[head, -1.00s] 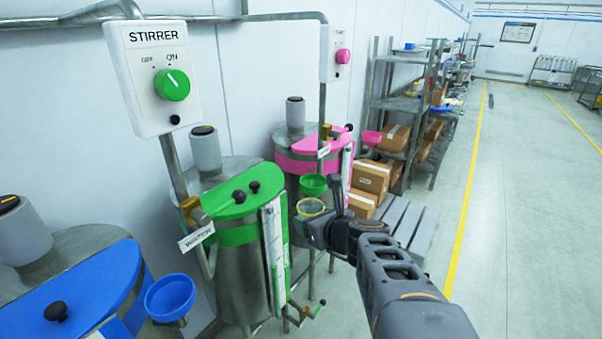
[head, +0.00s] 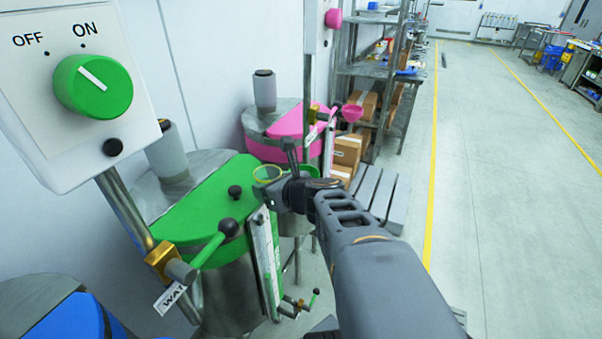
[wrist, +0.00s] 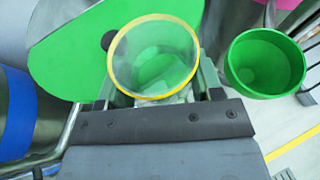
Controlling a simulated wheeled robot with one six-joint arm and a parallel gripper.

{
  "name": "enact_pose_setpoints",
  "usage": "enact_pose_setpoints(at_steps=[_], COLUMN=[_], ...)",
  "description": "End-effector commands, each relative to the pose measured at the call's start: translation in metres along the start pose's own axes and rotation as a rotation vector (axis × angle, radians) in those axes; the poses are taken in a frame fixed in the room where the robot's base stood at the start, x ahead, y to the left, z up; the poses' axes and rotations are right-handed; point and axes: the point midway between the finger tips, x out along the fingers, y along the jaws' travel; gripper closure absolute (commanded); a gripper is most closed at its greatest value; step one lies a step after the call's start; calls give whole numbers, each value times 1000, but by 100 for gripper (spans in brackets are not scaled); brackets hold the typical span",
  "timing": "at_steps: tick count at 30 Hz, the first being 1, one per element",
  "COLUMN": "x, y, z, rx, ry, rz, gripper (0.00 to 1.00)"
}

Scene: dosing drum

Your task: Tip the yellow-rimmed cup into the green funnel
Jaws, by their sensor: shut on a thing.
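The yellow-rimmed cup (wrist: 155,56) is clear-walled and upright in the wrist view, and my gripper (wrist: 158,98) is shut on it. Something pale lies inside, but green shows through and I cannot tell the contents clearly. In the head view the cup (head: 268,173) is beside the green drum's lid, and my gripper (head: 288,188) is partly hidden by my own arm. The green funnel (wrist: 265,64) is to the right of the cup in the wrist view, apart from it. In the head view the green funnel (head: 309,171) is mostly hidden behind my gripper.
The green drum lid (head: 200,205) with black knobs is left of the cup. A STIRRER switch box (head: 82,95) stands at the near left. The pink drum (head: 275,150) and pink funnel (head: 352,113) are behind. The floor at right is clear.

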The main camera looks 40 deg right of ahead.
Motion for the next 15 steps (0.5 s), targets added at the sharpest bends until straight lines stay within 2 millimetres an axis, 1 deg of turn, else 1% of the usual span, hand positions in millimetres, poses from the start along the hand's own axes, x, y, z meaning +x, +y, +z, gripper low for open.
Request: enact_pose_setpoints(at_steps=[8, 15], x=[-2, -4], y=[-4, -12], z=[3, 8], rx=[30, 124], ry=[3, 17], rz=[1, 33], gripper=[64, 64])
